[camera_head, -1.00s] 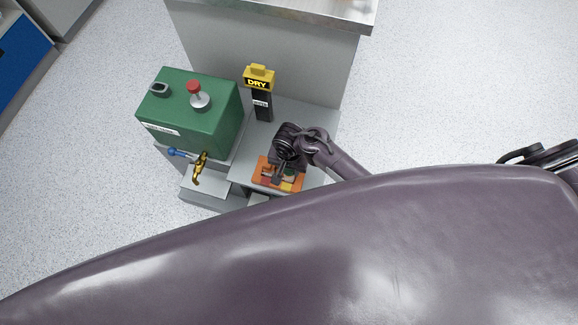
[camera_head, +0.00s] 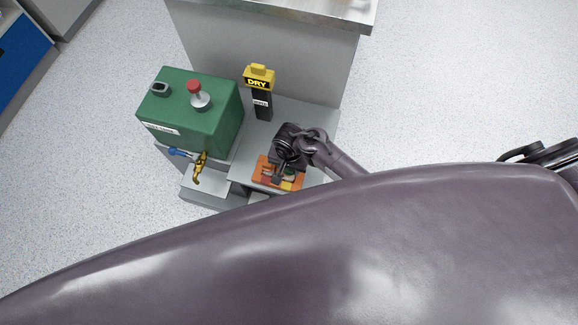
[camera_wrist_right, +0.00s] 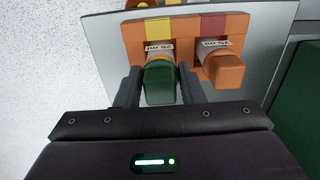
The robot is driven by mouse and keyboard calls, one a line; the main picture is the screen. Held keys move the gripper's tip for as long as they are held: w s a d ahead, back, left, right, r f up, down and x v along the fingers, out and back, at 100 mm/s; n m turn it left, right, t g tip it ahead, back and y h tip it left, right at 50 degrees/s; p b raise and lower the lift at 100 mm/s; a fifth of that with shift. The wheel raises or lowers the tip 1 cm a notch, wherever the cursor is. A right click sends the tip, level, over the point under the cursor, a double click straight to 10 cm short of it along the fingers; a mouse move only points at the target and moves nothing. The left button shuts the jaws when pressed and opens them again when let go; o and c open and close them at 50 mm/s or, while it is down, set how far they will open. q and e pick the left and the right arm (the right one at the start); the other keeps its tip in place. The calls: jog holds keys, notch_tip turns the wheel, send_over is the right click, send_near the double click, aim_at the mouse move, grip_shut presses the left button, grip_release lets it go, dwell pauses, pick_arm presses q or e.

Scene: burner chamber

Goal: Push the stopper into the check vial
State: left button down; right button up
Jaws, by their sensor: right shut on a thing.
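My right gripper (camera_wrist_right: 158,70) is shut on a dark green stopper (camera_wrist_right: 160,84), with one finger on each side of it. In the wrist view the stopper sits at the mouth of a labelled vial (camera_wrist_right: 159,51) in an orange rack (camera_wrist_right: 184,27). How deep it sits cannot be told. A second labelled vial (camera_wrist_right: 213,46) with an orange stopper (camera_wrist_right: 224,71) stands to its right. In the head view my right gripper (camera_head: 279,176) is over the orange rack (camera_head: 261,181) and hides part of it. My left gripper is not in view.
A green box (camera_head: 190,105) with a red-topped knob (camera_head: 195,90) stands left of the rack, with a brass tap (camera_head: 199,170) in front. A black post with a yellow DRY sign (camera_head: 258,80) stands behind the rack. Bare grey bench (camera_head: 303,118) lies around the post.

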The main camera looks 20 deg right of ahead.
jog(key=shift+f+b, duration=0.55)
jog(key=shift+f, duration=0.35)
jog(key=o, duration=1.1)
jog(key=shift+r, duration=0.15)
notch_tip(320, 180, up, 8)
jog(key=shift+f+p, duration=0.1)
jog(key=shift+p, duration=0.5)
